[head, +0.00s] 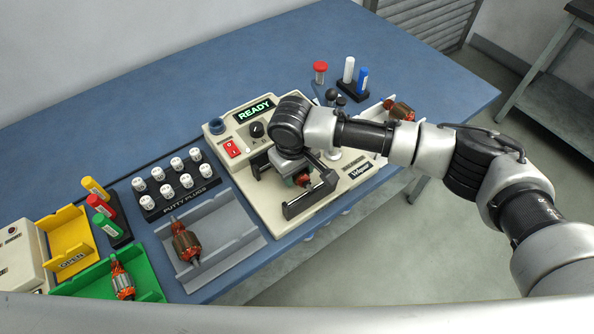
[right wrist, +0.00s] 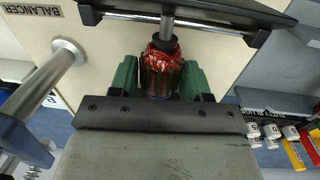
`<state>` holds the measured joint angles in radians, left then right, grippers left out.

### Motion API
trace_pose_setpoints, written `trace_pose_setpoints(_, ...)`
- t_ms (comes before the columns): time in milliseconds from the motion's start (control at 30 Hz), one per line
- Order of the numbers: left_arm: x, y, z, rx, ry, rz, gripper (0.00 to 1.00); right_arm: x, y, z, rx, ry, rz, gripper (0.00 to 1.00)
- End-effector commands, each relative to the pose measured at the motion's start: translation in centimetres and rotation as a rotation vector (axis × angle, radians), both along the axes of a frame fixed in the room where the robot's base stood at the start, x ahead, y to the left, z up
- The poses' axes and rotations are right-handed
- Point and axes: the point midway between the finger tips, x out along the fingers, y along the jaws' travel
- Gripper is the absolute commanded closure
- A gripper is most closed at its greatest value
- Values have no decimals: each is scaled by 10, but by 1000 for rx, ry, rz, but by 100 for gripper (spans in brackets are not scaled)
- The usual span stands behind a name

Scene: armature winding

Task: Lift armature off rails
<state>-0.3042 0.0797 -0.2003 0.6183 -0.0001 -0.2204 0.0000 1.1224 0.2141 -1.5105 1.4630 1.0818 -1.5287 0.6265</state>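An armature (head: 303,179) with red-orange windings rests at the rails of the balancer machine (head: 262,203) in the head view, mostly hidden under my right gripper. In the right wrist view the armature (right wrist: 162,72) lies between the two green fingers of my right gripper (right wrist: 160,80), its shaft reaching up to a dark rail bar (right wrist: 185,22). The fingers sit close on both sides of its core; whether they press on it I cannot tell. My left gripper is not in view.
The machine's display (head: 254,109) reads READY. Left of it are a grey tray (head: 238,238) with another armature (head: 186,243), a rack of putty plugs (head: 178,205) and a green bin (head: 147,283) holding one more armature. Marker pens (head: 348,70) stand behind right. The back of the blue table is clear.

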Motion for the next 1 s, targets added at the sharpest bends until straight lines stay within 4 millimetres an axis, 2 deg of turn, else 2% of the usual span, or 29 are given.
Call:
trace_pose_setpoints(33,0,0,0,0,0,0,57,0,0,0,0,0,0,60)
trace_pose_setpoints(200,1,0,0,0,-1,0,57,0,0,0,0,0,0,86)
trace_pose_setpoints(233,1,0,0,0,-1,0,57,0,0,1,1,-1,0,89)
trace_pose_setpoints(567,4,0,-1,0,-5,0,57,0,0,5,1,-1,0,89)
trace_pose_setpoints(667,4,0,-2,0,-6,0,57,1,0,14,2,-2,-1,89)
trace_pose_setpoints(833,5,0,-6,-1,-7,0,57,1,1,43,3,-4,1,89)
trace_pose_setpoints(1000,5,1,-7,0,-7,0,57,-20,-37,65,1,-2,-1,89)
